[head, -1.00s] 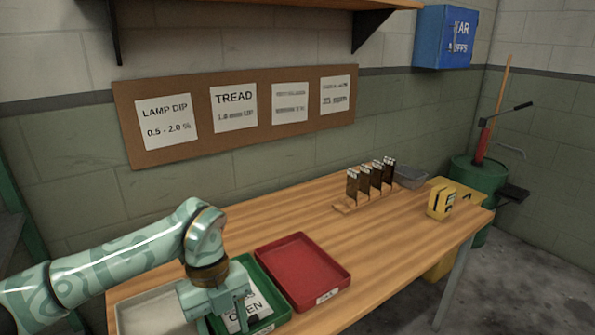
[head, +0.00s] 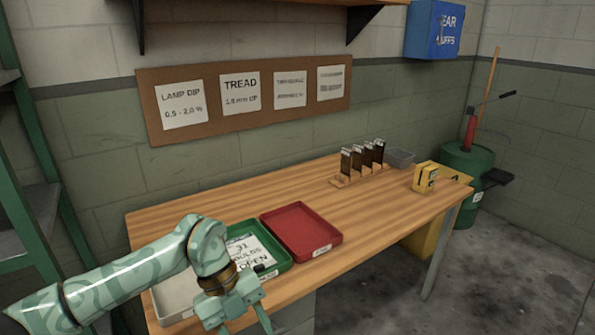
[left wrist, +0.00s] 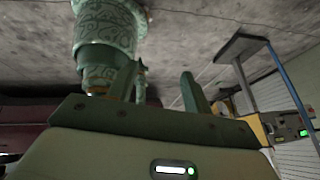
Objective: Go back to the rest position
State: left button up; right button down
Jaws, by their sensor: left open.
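My left gripper (head: 234,312) is in the lower left of the head view, in front of the workbench's near edge and close to the grey-white tray. Its two fingers (left wrist: 165,88) show apart in the left wrist view, with nothing between them. The arm comes in from the left, bent at the elbow. The right gripper shows in neither view.
A wooden workbench (head: 220,205) carries a grey-white tray (head: 172,300), a green tray (head: 280,258) with a paper sign, and a red tray (head: 302,232). Open floor lies right.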

pick_arm(q)
jog(key=w+d+f+n+t+h+p, duration=0.1)
jog(key=d+f+n+t+h+p, duration=0.1)
jog(key=d+f+n+t+h, duration=0.7)
jog(key=s+a+f+n+t+y+p, duration=0.1)
jog(key=s+a+f+n+t+y, duration=0.1)
jog(key=s+a+f+n+y, duration=0.55)
jog(key=s+a+f+n+t+p, duration=0.1)
jog(key=s+a+f+n+t, duration=0.2)
jog(key=a+f, duration=0.8)
jog(key=s+a+f+n+g+y, duration=0.2)
jog(key=s+f, duration=0.5)
jog(key=s, duration=0.2)
jog(key=s+a+f+n+g+y, duration=0.2)
jog(key=s+f+n+g+y, duration=0.1)
jog(key=s+f, duration=0.5)
jog(key=s+a+f+n+g, duration=0.1)
jog(key=s+g, duration=0.1)
jog(key=s, duration=0.8)
jog(key=s+a+n+g+y, duration=0.1)
jog(key=s+a+g, duration=0.1)
jog(key=s, duration=0.9)
jog(key=shift+s+f+g+p, duration=0.15)
jog(key=shift+f+g+p, duration=0.2)
jog(key=shift+g+p, duration=0.05)
